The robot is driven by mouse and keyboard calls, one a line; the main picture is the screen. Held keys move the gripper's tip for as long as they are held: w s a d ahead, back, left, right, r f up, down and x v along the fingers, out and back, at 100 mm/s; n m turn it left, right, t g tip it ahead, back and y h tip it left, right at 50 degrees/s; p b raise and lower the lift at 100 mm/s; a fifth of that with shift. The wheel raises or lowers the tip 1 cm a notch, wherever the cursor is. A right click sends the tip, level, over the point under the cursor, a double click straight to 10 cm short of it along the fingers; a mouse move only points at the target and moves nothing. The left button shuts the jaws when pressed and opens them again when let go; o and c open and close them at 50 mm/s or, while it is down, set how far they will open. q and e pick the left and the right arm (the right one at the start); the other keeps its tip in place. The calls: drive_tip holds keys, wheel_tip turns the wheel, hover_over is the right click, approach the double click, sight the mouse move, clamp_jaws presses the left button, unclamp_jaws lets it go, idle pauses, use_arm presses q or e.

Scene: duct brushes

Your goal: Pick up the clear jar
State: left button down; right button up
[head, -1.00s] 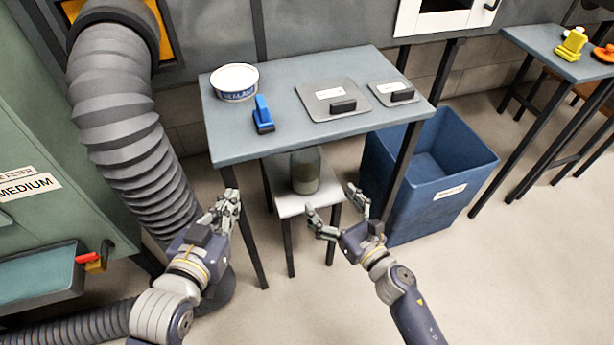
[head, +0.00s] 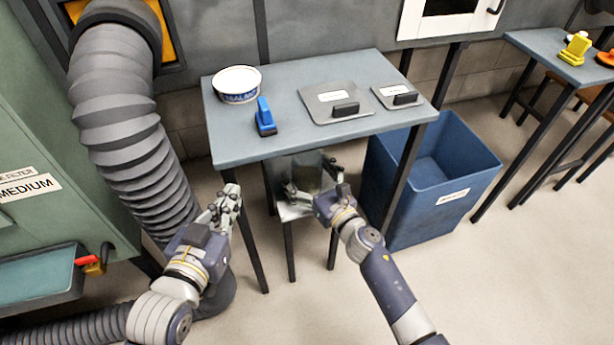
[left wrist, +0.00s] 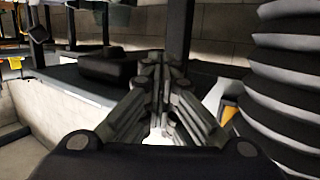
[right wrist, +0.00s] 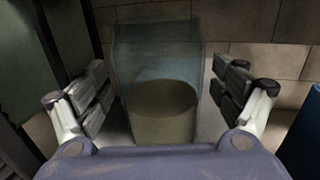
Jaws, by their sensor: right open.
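The clear jar (head: 308,168) stands upright on a small white stool under the grey-blue table, partly hidden by the tabletop and my right gripper. In the right wrist view the jar (right wrist: 157,65) is see-through with pale beige contents in its lower part. My right gripper (head: 314,180) is open, with one finger on each side of the jar. In the right wrist view a gap shows between the jar and the right-hand finger. My left gripper (head: 232,194) is shut and empty, with its fingertips together, left of the stool near a table leg.
The table (head: 290,85) overhangs the stool. It holds a white tub (head: 238,87), a blue brush (head: 264,117) and two grey plates with black handles. A blue bin (head: 440,190) stands right of the stool. A ribbed grey duct (head: 125,110) is at left.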

drive_tip(key=c, duration=1.2)
drive_tip(key=shift+c, duration=0.2)
drive_tip(key=shift+r, duration=0.15)
